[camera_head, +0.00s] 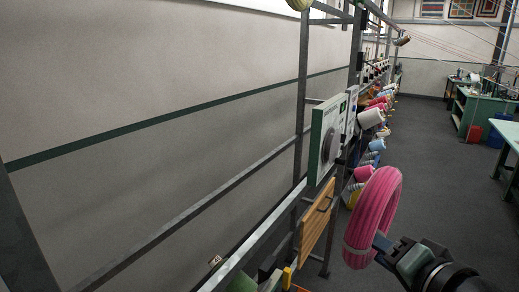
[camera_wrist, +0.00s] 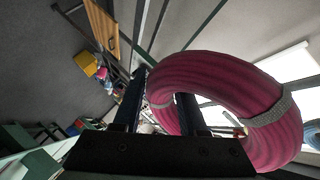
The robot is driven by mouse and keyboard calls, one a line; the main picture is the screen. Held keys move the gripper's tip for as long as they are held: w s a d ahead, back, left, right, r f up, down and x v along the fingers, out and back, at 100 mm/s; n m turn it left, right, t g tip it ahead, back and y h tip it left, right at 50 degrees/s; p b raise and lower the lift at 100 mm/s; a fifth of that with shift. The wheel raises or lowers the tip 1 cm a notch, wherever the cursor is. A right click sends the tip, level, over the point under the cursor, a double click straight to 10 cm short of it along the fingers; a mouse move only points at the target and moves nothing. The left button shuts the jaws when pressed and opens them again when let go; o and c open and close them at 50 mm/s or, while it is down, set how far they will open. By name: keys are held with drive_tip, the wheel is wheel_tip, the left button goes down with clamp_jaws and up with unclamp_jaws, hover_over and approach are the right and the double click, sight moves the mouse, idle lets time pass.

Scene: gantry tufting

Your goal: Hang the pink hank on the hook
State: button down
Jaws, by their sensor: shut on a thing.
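The pink hank (camera_head: 374,208) is a thick ring of yarn with a pale tie band. It stands upright in the air at the lower right of the head view. My gripper (camera_head: 381,243) is shut on the lower side of its ring. In the wrist view the hank (camera_wrist: 215,70) fills the middle and right, and my gripper's two dark fingers (camera_wrist: 161,86) straddle the ring's near left part. A wooden board (camera_head: 317,219) with a small dark fitting hangs on the frame left of the hank, apart from it. I cannot tell whether that fitting is the hook.
A grey metal frame (camera_head: 304,90) runs along the wall. A white-and-green control box (camera_head: 327,138) sits above the board. Several coloured cones (camera_head: 371,118) line the frame farther back. Green benches (camera_head: 481,108) stand at the right; the grey floor between is clear.

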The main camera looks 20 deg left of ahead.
drive_tip(key=s+a+r+n+g+y+p, duration=0.1)
drive_tip(key=a+r+n+g+p, duration=0.15)
drive_tip(key=r, duration=0.85)
drive_tip(key=s+a+r+n+g+y+p, duration=0.1)
drive_tip(key=s+a+r+y+p, duration=0.15)
drive_tip(key=r, duration=0.85)
drive_tip(key=s+a+r+m+h+p, duration=0.15)
drive_tip(key=s+a+r, duration=0.3)
drive_tip(key=r, duration=0.45)
drive_tip(key=s+a+r+m+p, duration=0.1)
drive_tip(key=s+a+r+p, duration=0.3)
drive_tip(key=r, duration=0.5)
drive_tip(key=a+f+b, duration=0.3)
drive_tip(key=a, duration=0.7)
drive_tip(key=shift+w+a+f, duration=0.3)
drive_tip(key=shift+w+f, duration=0.05)
drive_tip(key=shift+w, duration=0.1)
drive_tip(key=shift+c, duration=1.9)
unclamp_jaws()
drive_tip(key=shift+s+d, duration=0.1)
